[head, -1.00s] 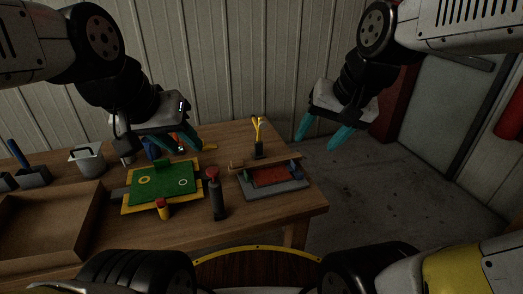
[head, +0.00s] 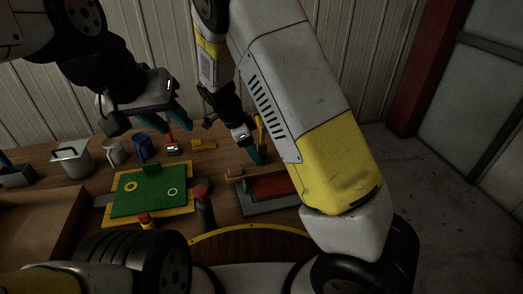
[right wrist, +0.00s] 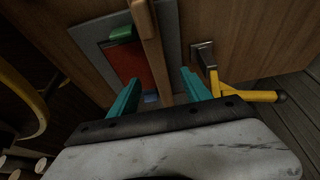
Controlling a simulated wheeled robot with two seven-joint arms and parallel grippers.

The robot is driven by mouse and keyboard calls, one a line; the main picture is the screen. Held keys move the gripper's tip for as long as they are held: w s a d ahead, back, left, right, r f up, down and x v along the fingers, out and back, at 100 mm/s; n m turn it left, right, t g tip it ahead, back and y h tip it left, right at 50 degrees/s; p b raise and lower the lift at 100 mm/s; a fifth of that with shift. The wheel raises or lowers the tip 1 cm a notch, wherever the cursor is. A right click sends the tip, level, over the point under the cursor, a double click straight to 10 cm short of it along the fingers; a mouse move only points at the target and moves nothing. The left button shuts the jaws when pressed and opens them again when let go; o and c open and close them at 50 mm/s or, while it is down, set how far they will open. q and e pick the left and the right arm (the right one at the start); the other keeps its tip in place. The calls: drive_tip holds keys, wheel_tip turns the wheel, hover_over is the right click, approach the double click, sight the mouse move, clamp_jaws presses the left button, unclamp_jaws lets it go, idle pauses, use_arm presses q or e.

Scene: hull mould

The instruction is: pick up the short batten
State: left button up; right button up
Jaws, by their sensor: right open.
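A light wooden batten (right wrist: 150,40) lies across the grey-edged mould with a red bed; in the head view only its left end (head: 235,173) shows clearly, the rest hidden by my right arm and gripper. My right gripper (right wrist: 160,77) is open, its teal fingers one on each side of the batten in the right wrist view. I cannot tell whether they touch it. In the head view the right gripper (head: 252,154) is just above the mould (head: 268,207). My left gripper (head: 178,118) hangs over the table's back, away from the batten; its jaw opening is unclear.
A yellow forked tool in a holder (right wrist: 203,55) stands close beside my right finger. A green board (head: 150,192), a dark post with a red top (head: 203,205), a grey pot (head: 72,160), a blue mug (head: 142,146) and a wooden tray (head: 30,225) are on the table.

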sight(264, 169)
drive_tip(key=shift+w+f, duration=0.15)
drive_tip(key=shift+f, duration=0.2)
drive_tip(key=x, duration=0.7)
drive_tip(key=shift+s+d+f, duration=0.1)
drive_tip(key=shift+s+d, duration=0.15)
drive_tip(key=shift+s, duration=0.05)
clamp_jaws()
